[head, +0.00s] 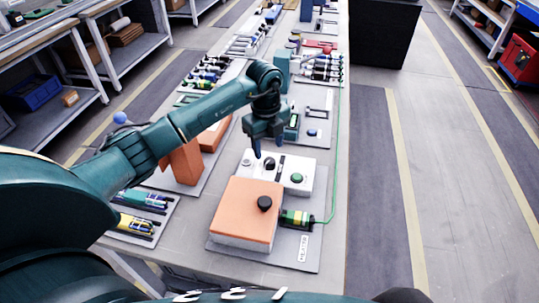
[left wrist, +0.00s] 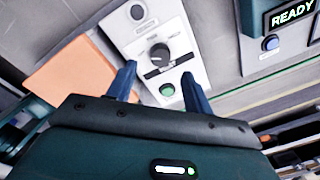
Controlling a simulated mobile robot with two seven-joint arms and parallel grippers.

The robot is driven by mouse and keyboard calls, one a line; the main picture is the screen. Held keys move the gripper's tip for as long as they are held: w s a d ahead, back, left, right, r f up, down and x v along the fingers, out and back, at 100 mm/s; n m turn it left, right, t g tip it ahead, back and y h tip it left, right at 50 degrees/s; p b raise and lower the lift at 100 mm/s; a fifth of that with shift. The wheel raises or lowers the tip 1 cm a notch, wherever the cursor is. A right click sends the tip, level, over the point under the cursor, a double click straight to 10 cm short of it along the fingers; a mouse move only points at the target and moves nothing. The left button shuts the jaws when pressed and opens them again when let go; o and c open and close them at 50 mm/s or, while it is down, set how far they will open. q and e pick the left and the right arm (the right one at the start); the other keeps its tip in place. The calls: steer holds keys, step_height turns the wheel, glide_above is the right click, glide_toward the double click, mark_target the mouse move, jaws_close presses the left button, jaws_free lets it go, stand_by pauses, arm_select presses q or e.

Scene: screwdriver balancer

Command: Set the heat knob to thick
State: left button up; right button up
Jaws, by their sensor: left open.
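The grey heat knob (head: 269,164) sits on the white panel (head: 308,172), between a pale round button (head: 247,162) and a green button (head: 297,178). In the left wrist view the knob (left wrist: 158,53) shows just beyond my fingertips, with a black label strip beside it. Small lettering around it is too blurred to read. My left gripper (head: 268,148) is open and empty, above the panel near the knob. In the left wrist view its two fingers (left wrist: 159,74) stand apart on either side of the knob and label. I cannot tell any contact. My right gripper is out of view.
An orange-topped box (head: 240,205) with a black knob (head: 264,203) stands in front of the panel. Pen-like tools (head: 137,223) lie at left. A READY display (left wrist: 291,13) is at upper right.

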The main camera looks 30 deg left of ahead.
mark_target(270, 161)
arm_select(q)
step_height(270, 161, down, 5)
steer(key=shift+w+d+r, duration=0.1)
steer(key=shift+f, duration=0.25)
steer(key=shift+c, duration=0.4)
steer(key=c, duration=0.6)
steer(key=shift+c, duration=1.4)
